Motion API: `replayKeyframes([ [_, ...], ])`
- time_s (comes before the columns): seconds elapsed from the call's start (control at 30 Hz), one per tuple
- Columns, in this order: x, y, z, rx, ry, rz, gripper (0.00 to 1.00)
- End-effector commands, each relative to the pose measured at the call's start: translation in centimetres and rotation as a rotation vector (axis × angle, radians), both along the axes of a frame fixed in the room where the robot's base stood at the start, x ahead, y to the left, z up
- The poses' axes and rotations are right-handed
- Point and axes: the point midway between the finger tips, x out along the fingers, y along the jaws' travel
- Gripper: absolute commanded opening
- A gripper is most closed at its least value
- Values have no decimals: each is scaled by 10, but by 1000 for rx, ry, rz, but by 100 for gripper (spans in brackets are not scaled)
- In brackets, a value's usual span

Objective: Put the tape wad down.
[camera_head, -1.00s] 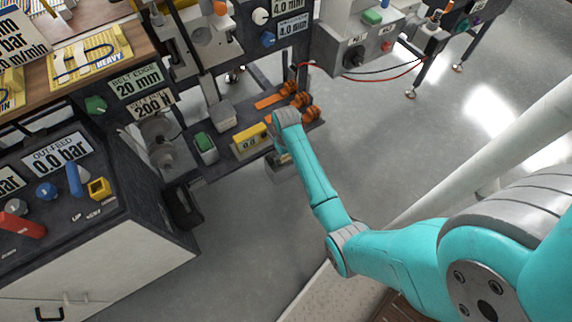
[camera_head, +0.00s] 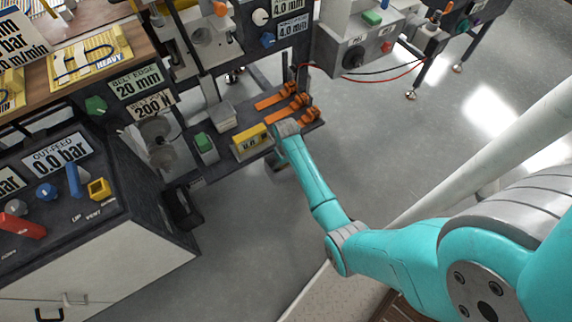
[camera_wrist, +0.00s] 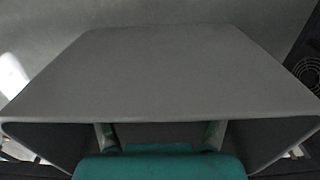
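In the wrist view, my gripper (camera_wrist: 160,137) shows two green-edged fingers standing well apart beyond my teal wrist. They are at the mouth of a large grey box-like container (camera_wrist: 165,75) with a rounded rim. A plain dark grey face shows between the fingers; no tape wad can be made out there. In the head view, my arm reaches down past the front edge of the machine shelf, and my gripper is hidden behind my wrist. A small part of something grey shows below the shelf there, too hidden to identify. The tape wad is not visible in either view.
The shelf (camera_head: 232,160) carries a yellow display unit (camera_head: 252,140), a green-topped block (camera_head: 205,147) and several orange-handled tools (camera_head: 290,103), close to my wrist. The out-feed console (camera_head: 115,190) stands at left. Grey floor (camera_head: 420,140) is open at right.

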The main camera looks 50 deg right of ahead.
Motion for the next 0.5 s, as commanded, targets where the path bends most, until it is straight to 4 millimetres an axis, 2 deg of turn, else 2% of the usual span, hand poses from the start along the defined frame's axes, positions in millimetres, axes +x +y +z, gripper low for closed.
replayKeyframes([
  [0.33,0,0,1,0,0,0,86],
  [0.5,1,0,16,-1,-3,0,86],
])
